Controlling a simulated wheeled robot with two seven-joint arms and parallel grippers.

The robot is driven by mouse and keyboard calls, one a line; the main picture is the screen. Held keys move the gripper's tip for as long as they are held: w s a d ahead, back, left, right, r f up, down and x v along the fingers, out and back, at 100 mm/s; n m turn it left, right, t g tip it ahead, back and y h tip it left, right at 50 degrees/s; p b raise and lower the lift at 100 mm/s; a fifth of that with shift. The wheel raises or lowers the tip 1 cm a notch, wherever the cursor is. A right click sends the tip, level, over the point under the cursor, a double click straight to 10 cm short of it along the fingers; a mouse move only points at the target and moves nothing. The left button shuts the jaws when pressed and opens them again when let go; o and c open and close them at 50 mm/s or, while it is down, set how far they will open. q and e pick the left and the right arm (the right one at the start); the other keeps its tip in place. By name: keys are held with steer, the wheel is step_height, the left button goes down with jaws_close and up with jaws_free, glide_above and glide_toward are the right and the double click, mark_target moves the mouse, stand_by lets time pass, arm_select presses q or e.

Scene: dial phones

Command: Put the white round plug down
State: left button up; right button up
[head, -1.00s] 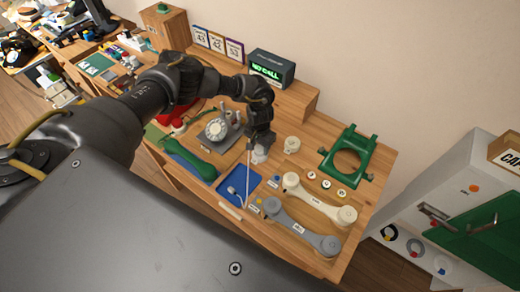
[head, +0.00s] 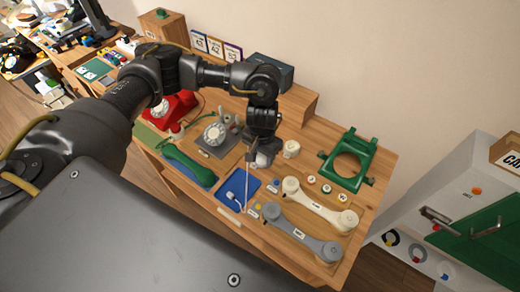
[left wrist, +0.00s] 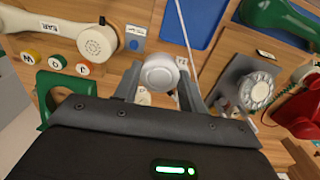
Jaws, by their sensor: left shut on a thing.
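My left gripper (head: 260,156) is over the middle of the wooden desk, pointing down. In the left wrist view, its two fingers (left wrist: 161,88) are shut on the white round plug (left wrist: 159,72), which shows as a pale disc between the tips. In the head view the plug is mostly hidden by the gripper, and I cannot tell whether it touches the desk. A thin white cord (head: 247,185) runs from beside the gripper down to the blue tray (head: 230,183). My right gripper is not in view.
Right of the gripper are a cream round piece (head: 291,149), several lettered buttons (head: 312,179), a cream handset (head: 318,205) and a grey handset (head: 300,233). A green frame (head: 347,165) stands behind them. On the left are a grey dial phone (head: 215,135), green handset (head: 188,166) and red phone (head: 180,107).

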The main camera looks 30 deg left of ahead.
arm_select(q)
steer(key=shift+s+d+r, duration=0.5)
steer(key=shift+s+d, duration=0.1)
steer(key=shift+s, duration=0.25)
steer(key=shift+s+d+r, duration=0.45)
steer(key=shift+s+d, duration=0.1)
steer(key=shift+s, duration=0.3)
step_height(320, 180, up, 18)
steer(key=m+b, duration=0.2)
steer(key=b, duration=0.5)
glide_above(260, 156)
